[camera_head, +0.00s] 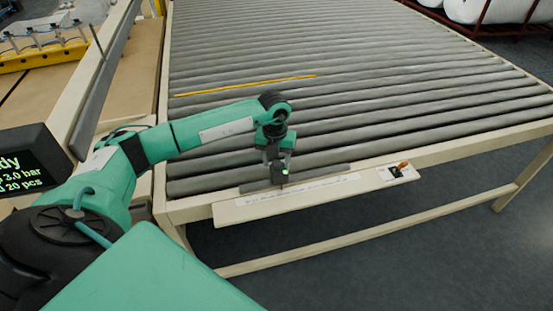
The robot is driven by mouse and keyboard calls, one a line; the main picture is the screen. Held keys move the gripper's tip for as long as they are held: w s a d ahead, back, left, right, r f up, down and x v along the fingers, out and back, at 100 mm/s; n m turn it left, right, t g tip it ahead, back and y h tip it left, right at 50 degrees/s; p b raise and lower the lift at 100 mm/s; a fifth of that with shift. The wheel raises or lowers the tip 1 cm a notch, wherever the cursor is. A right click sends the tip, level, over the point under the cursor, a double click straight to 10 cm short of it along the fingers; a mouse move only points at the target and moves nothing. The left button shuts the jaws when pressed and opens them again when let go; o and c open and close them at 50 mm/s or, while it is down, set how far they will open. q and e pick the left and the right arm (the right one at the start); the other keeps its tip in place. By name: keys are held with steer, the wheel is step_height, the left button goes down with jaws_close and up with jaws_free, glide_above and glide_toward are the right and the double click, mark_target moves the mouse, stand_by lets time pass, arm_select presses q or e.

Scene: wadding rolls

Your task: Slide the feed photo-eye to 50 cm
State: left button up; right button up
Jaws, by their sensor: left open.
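The feed photo-eye (279,175) is a small dark block with a green light. It sits on a dark rail (325,173) along the near edge of the roller table. A pale scale strip (315,188) with fine marks runs in front of it; its numbers are too small to read. My left gripper (279,160) is open and points down right over the photo-eye, its fingers about at the block's top. I cannot tell whether they touch it. My right gripper is not in view.
The grey roller table (370,85) fills the middle, with a yellow strip (245,86) across it. An orange-handled lever (403,165) sits at the right end of the scale plate. A dark display (30,165) stands at left. The rail right of the photo-eye is clear.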

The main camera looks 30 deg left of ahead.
arm_select(q)
jaws_close()
steer(key=w+d+b, duration=0.2)
steer(key=w+d, duration=0.1)
steer(key=w+d+b, duration=0.2)
steer(key=w+d, duration=0.1)
steer(key=w, duration=0.1)
steer(key=shift+w+d+f, duration=0.1)
steer(key=shift+w+d, duration=0.15)
steer(key=shift+w, duration=0.1)
jaws_free()
steer(key=shift+r, duration=0.2)
